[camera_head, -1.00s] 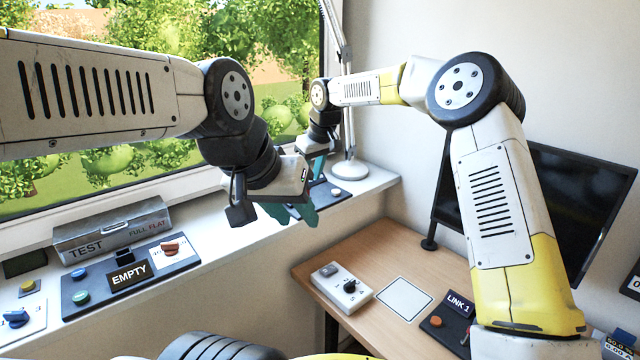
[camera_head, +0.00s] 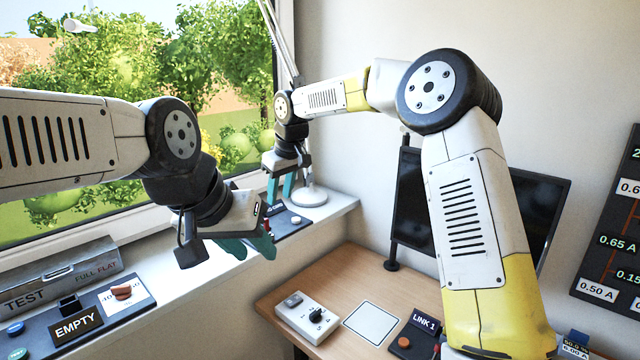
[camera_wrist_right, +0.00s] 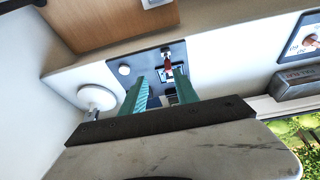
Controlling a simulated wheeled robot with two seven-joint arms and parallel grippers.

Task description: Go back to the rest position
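My left gripper (camera_head: 257,250) is the lower one in the head view, in front of the window sill; its teal fingers look apart, with nothing seen between them. My right gripper (camera_head: 280,194) is farther back, pointing down over the far end of the sill. In the right wrist view its two teal fingers (camera_wrist_right: 160,88) stand apart and empty. Beyond them lies a small blue-grey panel (camera_wrist_right: 150,60) with a red-handled part (camera_wrist_right: 167,57) and a white round button (camera_wrist_right: 124,70). Contact between fingers and panel cannot be told.
The lamp base (camera_head: 308,196) stands close to my right gripper. A panel marked EMPTY (camera_head: 76,327) and a grey TEST case (camera_head: 60,277) are on the sill. A wooden desk (camera_head: 335,275) holds a white switch box (camera_head: 308,317) and LINK 1 unit (camera_head: 418,335); a dark monitor (camera_head: 540,210) stands behind.

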